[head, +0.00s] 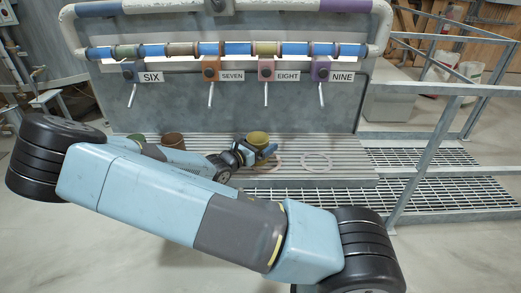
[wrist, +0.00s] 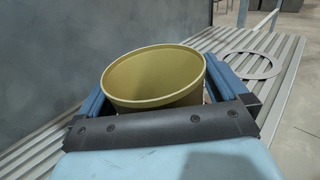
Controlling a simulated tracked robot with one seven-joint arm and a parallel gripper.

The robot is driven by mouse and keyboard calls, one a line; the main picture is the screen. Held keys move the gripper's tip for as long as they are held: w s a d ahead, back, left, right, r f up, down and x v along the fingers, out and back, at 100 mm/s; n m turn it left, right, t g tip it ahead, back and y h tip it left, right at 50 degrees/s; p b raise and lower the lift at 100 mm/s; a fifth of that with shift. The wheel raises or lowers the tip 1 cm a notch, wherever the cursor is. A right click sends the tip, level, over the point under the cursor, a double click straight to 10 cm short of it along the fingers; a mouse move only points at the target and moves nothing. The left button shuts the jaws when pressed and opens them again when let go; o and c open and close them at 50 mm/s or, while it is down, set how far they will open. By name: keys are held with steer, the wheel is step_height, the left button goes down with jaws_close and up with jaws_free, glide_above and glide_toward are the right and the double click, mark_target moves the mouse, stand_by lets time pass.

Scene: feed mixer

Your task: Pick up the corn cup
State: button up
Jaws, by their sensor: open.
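A yellow cup (head: 258,137), which I take to be the corn cup, stands upright on the ribbed metal shelf (head: 345,172) below the dispensers. It also shows in the wrist view (wrist: 155,78), with its rim open toward the camera and its lower part hidden by my gripper. My gripper (head: 264,151) is at the cup, with one blue finger on each side of it. The fingers are open; whether either touches the cup wall is hard to tell.
A brown cup (head: 173,140) and a green cup (head: 137,138) stand on the shelf to the left, partly behind my arm. A flat pale ring (head: 316,162) lies to the right. Levers hang from labelled dispensers above. A metal railing (head: 430,155) stands at right.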

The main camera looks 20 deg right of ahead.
steer(key=c, duration=0.9)
